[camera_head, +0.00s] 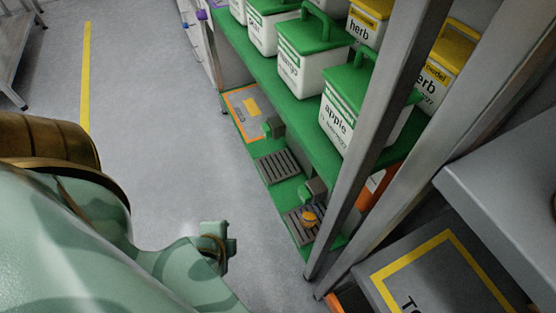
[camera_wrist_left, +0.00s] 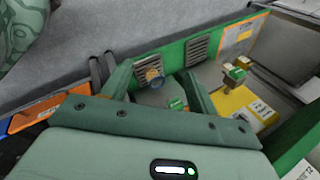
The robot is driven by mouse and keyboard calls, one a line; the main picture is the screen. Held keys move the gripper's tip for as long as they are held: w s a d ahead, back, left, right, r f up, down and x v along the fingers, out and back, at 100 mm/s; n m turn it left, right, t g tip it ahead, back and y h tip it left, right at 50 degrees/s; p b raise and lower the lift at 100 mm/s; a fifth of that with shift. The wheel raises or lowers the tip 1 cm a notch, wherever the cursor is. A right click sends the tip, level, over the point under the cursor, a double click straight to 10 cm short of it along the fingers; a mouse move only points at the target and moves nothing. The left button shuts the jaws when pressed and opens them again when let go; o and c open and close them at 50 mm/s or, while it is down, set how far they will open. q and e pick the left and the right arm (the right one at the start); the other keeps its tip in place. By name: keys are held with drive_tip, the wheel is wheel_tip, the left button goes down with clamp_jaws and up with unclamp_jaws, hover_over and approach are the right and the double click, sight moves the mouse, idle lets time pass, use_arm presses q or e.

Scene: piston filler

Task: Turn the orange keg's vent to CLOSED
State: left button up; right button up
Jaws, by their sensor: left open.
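An orange block, which may be the orange keg (camera_head: 378,184), is partly hidden behind the metal post under the green shelf in the head view. A small orange round knob (camera_head: 309,216) sits at the nearer grate, beside a grey tap-like block (camera_head: 316,190). I cannot read any vent marking or its setting. My left gripper (camera_wrist_left: 160,70) is open and empty in the left wrist view. In the head view my left arm ends in the aisle, left of the grates. My right gripper is not in view.
Green-lidded tubs (camera_head: 303,62) stand on the upper green shelf (camera_head: 288,90). Metal posts (camera_head: 385,120) stand at its near end. Two grates (camera_head: 277,167) and an orange-edged placard (camera_head: 238,104) lie below.

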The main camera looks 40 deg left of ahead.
use_arm(q)
drive_tip(key=w+d+r+m+t+h+b, duration=0.1)
drive_tip(key=w+d+m+t+h, duration=0.2)
drive_tip(key=w, duration=0.8)
drive_tip(key=w+d+r+m+t+h+b, duration=0.1)
drive_tip(key=w+d+m+t+h+b, duration=0.1)
drive_tip(key=w, duration=1)
drive_tip(key=w+d+r+m+t+h+b, duration=0.1)
drive_tip(key=w+d+m+t+h+b, duration=0.1)
drive_tip(key=w+d+m+t+h, duration=0.2)
drive_tip(key=w+d+m+t, duration=0.1)
drive_tip(key=w+m+t, duration=0.2)
drive_tip(key=w, duration=0.4)
drive_tip(key=shift+w+d+m+t+h, duration=0.3)
drive_tip(key=shift+d+m+h, duration=0.1)
drive_tip(key=shift+m, duration=0.2)
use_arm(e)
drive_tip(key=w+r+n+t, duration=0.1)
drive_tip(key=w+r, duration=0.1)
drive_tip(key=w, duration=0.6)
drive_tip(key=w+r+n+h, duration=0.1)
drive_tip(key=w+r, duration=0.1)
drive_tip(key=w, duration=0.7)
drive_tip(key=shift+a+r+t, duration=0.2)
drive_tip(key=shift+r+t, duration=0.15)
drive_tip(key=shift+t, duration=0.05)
use_arm(q)
drive_tip(key=shift+r, duration=0.15)
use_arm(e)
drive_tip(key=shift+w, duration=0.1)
